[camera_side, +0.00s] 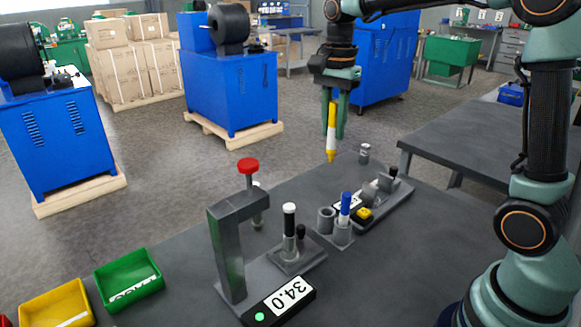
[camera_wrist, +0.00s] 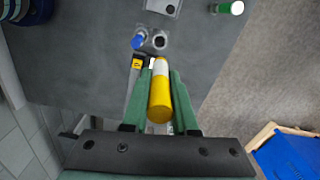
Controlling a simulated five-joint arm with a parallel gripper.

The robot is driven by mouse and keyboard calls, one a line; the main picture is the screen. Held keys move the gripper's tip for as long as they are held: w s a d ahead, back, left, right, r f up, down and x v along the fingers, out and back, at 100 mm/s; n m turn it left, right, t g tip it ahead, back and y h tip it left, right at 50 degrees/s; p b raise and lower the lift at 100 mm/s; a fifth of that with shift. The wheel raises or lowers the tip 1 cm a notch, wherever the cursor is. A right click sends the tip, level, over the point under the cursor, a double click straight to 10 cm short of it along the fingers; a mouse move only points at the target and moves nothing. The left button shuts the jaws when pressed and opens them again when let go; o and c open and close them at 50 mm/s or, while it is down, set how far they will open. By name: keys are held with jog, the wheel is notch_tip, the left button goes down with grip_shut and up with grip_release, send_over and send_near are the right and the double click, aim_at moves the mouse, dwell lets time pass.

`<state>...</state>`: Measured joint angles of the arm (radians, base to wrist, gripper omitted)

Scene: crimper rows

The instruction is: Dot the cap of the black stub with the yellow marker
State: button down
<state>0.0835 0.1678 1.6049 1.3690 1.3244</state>
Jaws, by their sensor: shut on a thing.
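My gripper (camera_side: 335,128) is shut on the yellow marker (camera_side: 332,144), which hangs upright, tip down, above the bench's far edge. In the wrist view the yellow marker (camera_wrist: 160,100) lies between the two green fingers. A black stub with a white cap (camera_side: 289,221) stands upright in a grey block beside the press frame, well left of and below the marker. The marker touches nothing but the fingers. I cannot tell the stub apart in the wrist view.
A grey holder carries a blue marker (camera_side: 345,206) beside an empty round socket (camera_side: 326,216). A press with a red knob (camera_side: 248,166) and a 34.0 display (camera_side: 288,291) stands left. A small cylinder (camera_side: 364,153) stands behind.

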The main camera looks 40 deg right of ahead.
jog(key=shift+s+a+f+n, duration=0.4)
jog(key=shift+a+n, duration=0.6)
jog(key=shift+a, duration=1.2)
jog(key=shift+s+a+f+n, duration=0.15)
jog(key=shift+a+f+n, duration=0.7)
jog(key=shift+a, duration=1.4)
jog(key=shift+s+a+f+n, duration=0.3)
jog(key=shift+a+n, duration=0.85)
jog(key=shift+a, duration=1.05)
jog(key=shift+w+f, duration=0.1)
jog(key=shift+f, duration=0.5)
jog(key=shift+r, duration=0.15)
notch_tip(320, 180, up, 7)
